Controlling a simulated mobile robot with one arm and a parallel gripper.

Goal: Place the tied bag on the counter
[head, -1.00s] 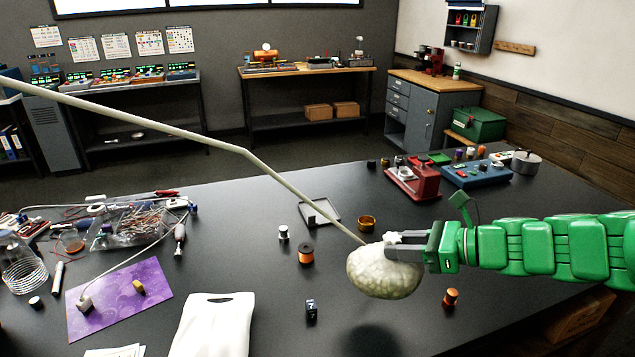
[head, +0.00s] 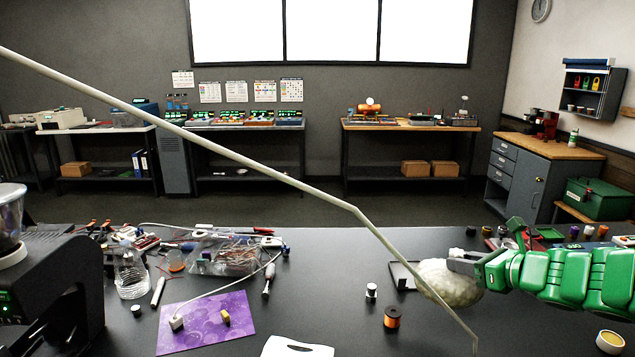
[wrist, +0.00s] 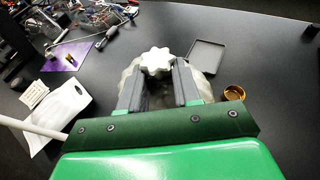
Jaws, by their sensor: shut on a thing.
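The tied bag (head: 449,284) is a pale, rounded, speckled bag with a gathered knot. My gripper (head: 468,262) is shut on its tied top at the right of the head view, and the bag hangs below the jaws. In the wrist view the knot of the bag (wrist: 157,62) shows between the two grey fingers of my gripper (wrist: 160,85); the bag's lower body is mostly hidden behind them. The dark counter (head: 330,300) lies beneath. I cannot tell whether the bag touches it.
A purple mat (head: 205,325), tangled wires (head: 235,255) and a white bag or sheet (head: 297,347) lie to the left. An orange spool (head: 392,317), a small tray (wrist: 206,56) and a brass ring (wrist: 234,93) are near the bag. A long pale rod (head: 250,165) crosses the view.

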